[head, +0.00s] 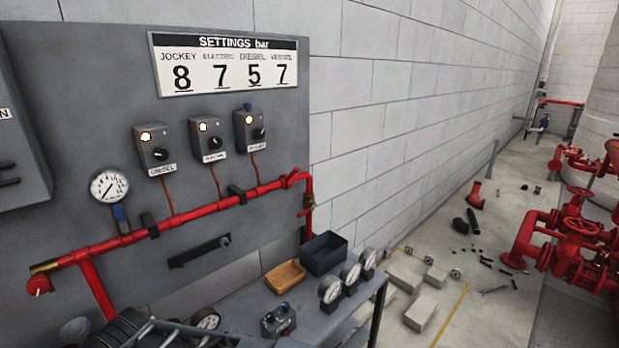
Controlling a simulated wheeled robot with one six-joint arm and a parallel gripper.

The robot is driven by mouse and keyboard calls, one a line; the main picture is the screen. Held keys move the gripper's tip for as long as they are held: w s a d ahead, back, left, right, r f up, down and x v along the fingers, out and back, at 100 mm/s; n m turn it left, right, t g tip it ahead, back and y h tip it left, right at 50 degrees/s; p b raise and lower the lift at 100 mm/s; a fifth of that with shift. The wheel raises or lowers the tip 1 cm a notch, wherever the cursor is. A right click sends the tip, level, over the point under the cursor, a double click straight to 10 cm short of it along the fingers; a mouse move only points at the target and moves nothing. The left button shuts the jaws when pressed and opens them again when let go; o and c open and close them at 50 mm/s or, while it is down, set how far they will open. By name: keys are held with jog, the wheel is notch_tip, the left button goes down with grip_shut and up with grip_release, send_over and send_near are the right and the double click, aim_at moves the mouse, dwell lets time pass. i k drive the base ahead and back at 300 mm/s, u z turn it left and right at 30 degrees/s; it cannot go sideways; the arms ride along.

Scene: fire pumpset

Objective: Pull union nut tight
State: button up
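No union nut can be made out with certainty. A red pipe (190,214) runs across the grey panel (100,130), held by dark clamps. A brass-coloured fitting (44,267) shows at its left end beside a red cap (39,285). Another small brass-coloured part (308,201) sits on the vertical pipe at the panel's right edge, with a red lever (291,178) above it. These fittings are too small to tell whether any is loose or tight. Dark ribbed parts fill the bottom left corner; I cannot tell whether they are mine. No gripper fingers show.
A grey bench (345,303) below the panel holds an orange tray (285,276), a black bin (323,253) and several gauges (349,273). A black bar handle (199,251) sticks out from the panel. Blocks (421,314) and loose parts lie on the floor; red valves (575,230) stand right.

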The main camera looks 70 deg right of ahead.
aim_at(288, 178)
jog(key=z, duration=0.05)
jog(key=k, duration=0.45)
jog(key=z, duration=1.8)
jog(key=k, duration=1.25)
jog(key=z, duration=0.65)
jog(key=i, duration=1.5)
jog(key=u, duration=0.95)
jog(key=i, duration=0.5)
jog(key=u, duration=0.5)
